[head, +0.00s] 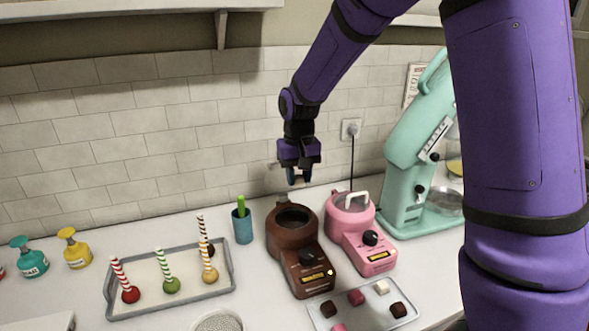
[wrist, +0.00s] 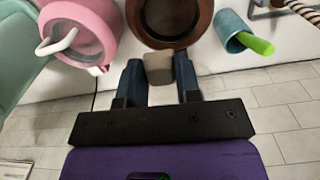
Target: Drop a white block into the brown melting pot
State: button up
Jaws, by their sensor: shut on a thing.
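My gripper (head: 299,181) is raised above the brown melting pot (head: 310,259), near the tiled wall. In the wrist view my gripper (wrist: 158,78) is shut on a pale block (wrist: 158,68), which looks greyish-tan in the shade. Another white block (head: 381,287) lies on the small tray (head: 373,319) in front of the pots.
A pink melting pot (head: 366,243) with a white handle stands right of the brown one. A teal cup (head: 242,229) with a green tool stands left. A mint mixer (head: 412,165) is at the right. A tray (head: 146,312) of striped cake pops lies left. Brown and pink blocks share the small tray.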

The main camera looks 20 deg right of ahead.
aim_at(299, 184)
jog(key=shift+f, duration=2.75)
jog(key=o, duration=1)
notch_tip(299, 184, up, 10)
jog(key=shift+r, duration=0.4)
